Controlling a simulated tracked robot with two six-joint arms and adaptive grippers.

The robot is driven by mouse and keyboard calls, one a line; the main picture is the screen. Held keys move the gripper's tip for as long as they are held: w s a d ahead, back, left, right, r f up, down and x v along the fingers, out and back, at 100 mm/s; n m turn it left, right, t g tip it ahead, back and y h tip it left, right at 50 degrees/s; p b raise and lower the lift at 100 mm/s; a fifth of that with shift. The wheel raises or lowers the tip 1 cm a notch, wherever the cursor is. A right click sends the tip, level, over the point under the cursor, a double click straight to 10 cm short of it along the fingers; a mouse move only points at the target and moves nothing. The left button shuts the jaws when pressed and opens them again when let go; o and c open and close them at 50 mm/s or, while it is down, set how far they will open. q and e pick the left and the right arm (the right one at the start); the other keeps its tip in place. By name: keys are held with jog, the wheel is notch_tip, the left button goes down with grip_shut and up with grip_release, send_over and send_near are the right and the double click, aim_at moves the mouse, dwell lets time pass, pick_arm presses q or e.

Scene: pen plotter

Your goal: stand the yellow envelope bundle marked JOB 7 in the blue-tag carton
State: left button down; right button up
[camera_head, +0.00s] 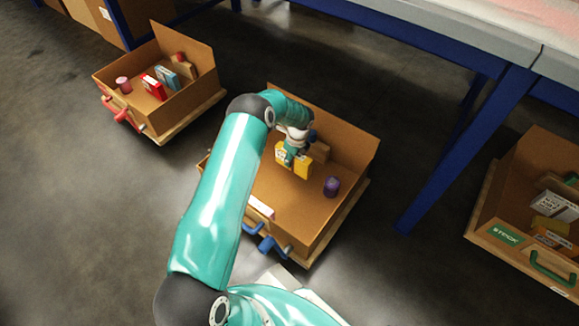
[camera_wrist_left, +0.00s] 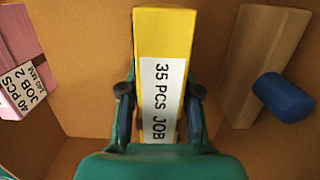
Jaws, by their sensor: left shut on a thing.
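The yellow envelope bundle (camera_head: 303,167) is inside the middle carton (camera_head: 285,211), which has a blue handle (camera_head: 272,246) at its front. My left gripper (camera_head: 292,154) is shut on the bundle from above. In the left wrist view, the bundle (camera_wrist_left: 163,35) sits between both fingers of my left gripper (camera_wrist_left: 160,105). Its white label reads "35 PCS JOB"; the number is hidden by the gripper. The bundle looks about upright; I cannot tell whether it touches the carton floor. My right gripper is not in view.
The middle carton also holds a brown block (camera_head: 320,151), a purple cylinder (camera_head: 331,187) and a pink bundle (camera_wrist_left: 30,88) marked JOB 2. A red-handled carton (camera_head: 190,108) stands far left. A green-handled STOCK carton (camera_head: 500,232) stands right, beyond a blue table leg (camera_head: 450,150).

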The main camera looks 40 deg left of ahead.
pick_arm(q)
jog(key=shift+f+b, duration=0.85)
jog(key=shift+f, duration=1.3)
jog(key=shift+f, duration=0.15)
jog(key=c, duration=0.8)
grip_release()
jog(key=shift+r, duration=0.25)
jog(key=r+p, duration=0.1)
jog(key=r, duration=0.3)
jog(key=d+r+p, duration=0.1)
jog(key=r+p, duration=0.1)
jog(key=r, duration=0.1)
jog(key=r+p, duration=0.1)
jog(key=r, duration=0.3)
jog(key=shift+w+d+r+p, duration=0.15)
jog(key=shift+d+r+p, duration=0.2)
jog(key=shift+d, duration=0.05)
